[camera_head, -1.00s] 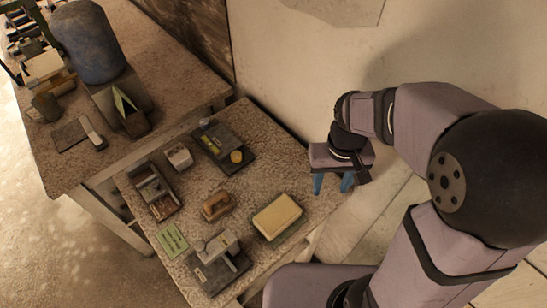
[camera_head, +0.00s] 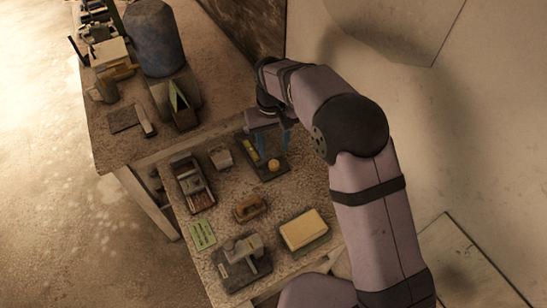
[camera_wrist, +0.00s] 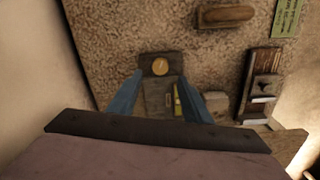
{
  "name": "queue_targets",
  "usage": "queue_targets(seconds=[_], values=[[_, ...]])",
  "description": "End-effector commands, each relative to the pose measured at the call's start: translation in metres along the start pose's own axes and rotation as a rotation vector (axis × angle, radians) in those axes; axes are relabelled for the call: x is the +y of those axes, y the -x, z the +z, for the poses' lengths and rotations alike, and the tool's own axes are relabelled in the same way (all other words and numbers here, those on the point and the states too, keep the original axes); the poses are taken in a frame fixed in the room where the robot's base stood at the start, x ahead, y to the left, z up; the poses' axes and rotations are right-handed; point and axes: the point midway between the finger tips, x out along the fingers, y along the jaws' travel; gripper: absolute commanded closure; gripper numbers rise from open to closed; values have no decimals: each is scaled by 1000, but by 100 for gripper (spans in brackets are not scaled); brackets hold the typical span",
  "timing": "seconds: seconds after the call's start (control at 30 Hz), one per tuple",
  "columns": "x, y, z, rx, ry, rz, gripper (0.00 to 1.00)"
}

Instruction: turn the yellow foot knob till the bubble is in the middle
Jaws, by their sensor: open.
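The yellow foot knob (camera_head: 274,165) sits at the near end of a dark plate (camera_head: 269,175) on the bench. In the wrist view the knob (camera_wrist: 160,66) is round, with a mark across its top, and lies between and just beyond my fingertips. A yellow-green vial (camera_head: 250,147) lies on the plate behind the knob; it also shows in the wrist view (camera_wrist: 177,100), partly beside a finger. The bubble is too small to make out. My gripper (camera_head: 274,148) is open and empty above the plate, its blue fingers apart; I cannot tell its exact height.
A tool tray (camera_head: 193,183) and a small pale block (camera_head: 221,157) stand left of the plate. A brown wooden handle piece (camera_head: 250,207), a yellow block (camera_head: 304,230), a green note (camera_head: 203,235) and a grey device (camera_head: 242,262) lie nearer. A wall rises on the right.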

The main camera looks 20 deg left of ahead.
Motion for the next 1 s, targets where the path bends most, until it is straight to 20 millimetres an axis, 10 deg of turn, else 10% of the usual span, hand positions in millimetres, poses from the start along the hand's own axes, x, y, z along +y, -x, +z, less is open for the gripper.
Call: queue_targets(seconds=[1.0], values=[[-1,-73,-1,0,2,0,55]])
